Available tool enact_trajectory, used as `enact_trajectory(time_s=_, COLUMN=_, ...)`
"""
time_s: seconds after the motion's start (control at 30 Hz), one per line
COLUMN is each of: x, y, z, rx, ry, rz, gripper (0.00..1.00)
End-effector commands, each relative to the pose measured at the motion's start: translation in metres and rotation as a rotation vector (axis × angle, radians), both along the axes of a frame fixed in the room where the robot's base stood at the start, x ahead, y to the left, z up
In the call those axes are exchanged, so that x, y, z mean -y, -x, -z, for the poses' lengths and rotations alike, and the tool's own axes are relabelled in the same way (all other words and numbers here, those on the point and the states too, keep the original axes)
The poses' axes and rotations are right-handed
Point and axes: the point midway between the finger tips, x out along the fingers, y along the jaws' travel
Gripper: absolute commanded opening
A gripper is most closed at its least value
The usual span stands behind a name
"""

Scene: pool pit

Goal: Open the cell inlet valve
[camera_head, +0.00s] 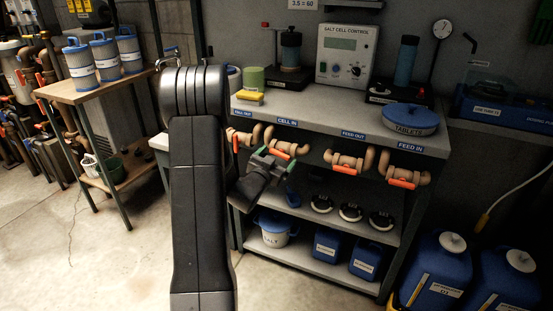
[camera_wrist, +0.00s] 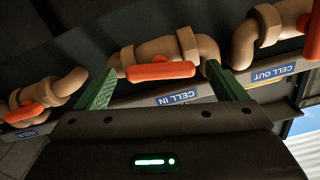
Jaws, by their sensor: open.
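The cell inlet valve (camera_head: 288,146) hangs under the front edge of the bench top, below the CELL IN label (camera_head: 287,121). It is a tan pipe fitting with an orange lever handle (camera_wrist: 160,70) that lies roughly along the pipe. My gripper (camera_head: 277,160) is open just in front of and below this valve. In the wrist view, its green fingers (camera_wrist: 160,72) stand apart, one on each side of the handle. I see no clear contact, and the gap in depth is hard to judge.
The cell outlet valve (camera_wrist: 313,42) is close by, its orange handle turned across its pipe. Feed valves (camera_head: 348,160) hang further right in the head view. Below is a shelf (camera_head: 325,215) with black-and-white round items. The floor (camera_head: 100,250) at left is clear.

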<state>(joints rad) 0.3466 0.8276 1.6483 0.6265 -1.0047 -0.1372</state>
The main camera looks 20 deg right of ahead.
Motion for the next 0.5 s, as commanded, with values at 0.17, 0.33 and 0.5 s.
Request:
enact_trajectory(time_s=0.17, x=-0.0001, y=-0.0001, z=0.0001, rx=0.000, ry=0.000, rz=0.000, gripper=0.91)
enact_trajectory(time_s=0.33, x=-0.0003, y=-0.0001, z=0.0001, rx=0.000, ry=0.000, rz=0.000, gripper=0.61)
enact_trajectory(time_s=0.5, x=-0.0003, y=0.0001, z=0.0003, rx=-0.002, ry=0.001, rz=0.000, gripper=0.46)
